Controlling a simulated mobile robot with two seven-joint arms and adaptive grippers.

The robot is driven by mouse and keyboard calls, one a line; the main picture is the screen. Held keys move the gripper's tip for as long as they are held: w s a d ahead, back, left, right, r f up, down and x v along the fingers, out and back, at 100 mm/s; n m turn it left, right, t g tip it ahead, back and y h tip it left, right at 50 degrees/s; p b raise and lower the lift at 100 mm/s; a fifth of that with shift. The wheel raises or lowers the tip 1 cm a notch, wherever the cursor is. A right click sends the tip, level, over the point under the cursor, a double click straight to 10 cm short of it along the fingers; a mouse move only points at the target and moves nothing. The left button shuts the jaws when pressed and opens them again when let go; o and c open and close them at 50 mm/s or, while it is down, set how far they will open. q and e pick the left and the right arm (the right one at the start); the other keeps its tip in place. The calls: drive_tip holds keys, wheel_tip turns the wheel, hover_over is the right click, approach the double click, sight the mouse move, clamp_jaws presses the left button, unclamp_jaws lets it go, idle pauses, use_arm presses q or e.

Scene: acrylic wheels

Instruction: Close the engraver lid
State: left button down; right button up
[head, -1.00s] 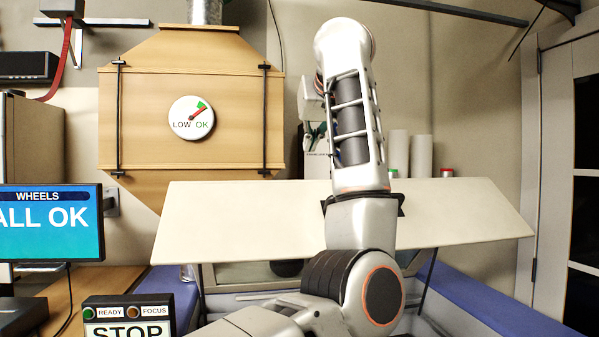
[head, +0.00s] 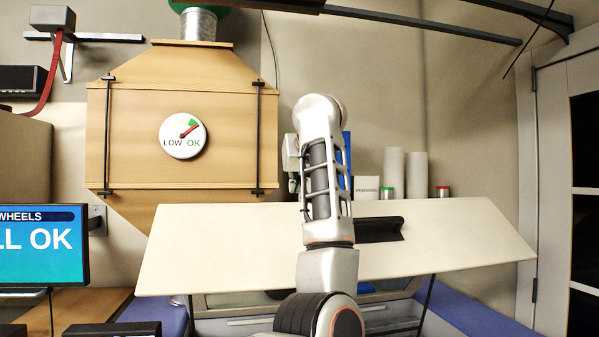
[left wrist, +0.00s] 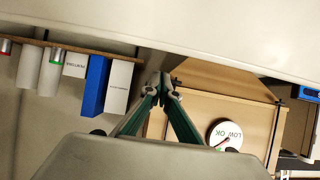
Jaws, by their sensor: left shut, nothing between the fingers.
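The engraver lid (head: 220,250) is a wide cream panel standing raised and tilted, held up by dark struts. Its black handle (head: 378,229) is right of my left arm in the head view. My left gripper (head: 293,184) is just above the lid's top edge, partly hidden behind my arm. In the left wrist view, its fingers (left wrist: 160,88) are shut with nothing between them. A pale panel, probably the lid (left wrist: 200,28), crosses the top of that view, apart from the fingertips. My right gripper is not in view.
The engraver's blue body (head: 470,310) is below the lid. A wooden hood (head: 235,110) with a LOW/OK gauge (head: 183,136) hangs behind left. White rolls (head: 393,172) and a blue box (left wrist: 95,85) stand behind the lid. A monitor (head: 40,245) is at left.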

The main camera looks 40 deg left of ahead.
sight(299, 204)
use_arm(q)
drive_tip(key=shift+s+d+f, duration=0.4)
drive_tip(key=shift+d, duration=0.2)
drive_tip(key=shift+s+d+f, duration=0.35)
drive_tip(key=shift+d+f, duration=0.05)
drive_tip(key=shift+d, duration=0.15)
drive_tip(key=shift+s+f, duration=0.15)
drive_tip(key=shift+f, duration=0.05)
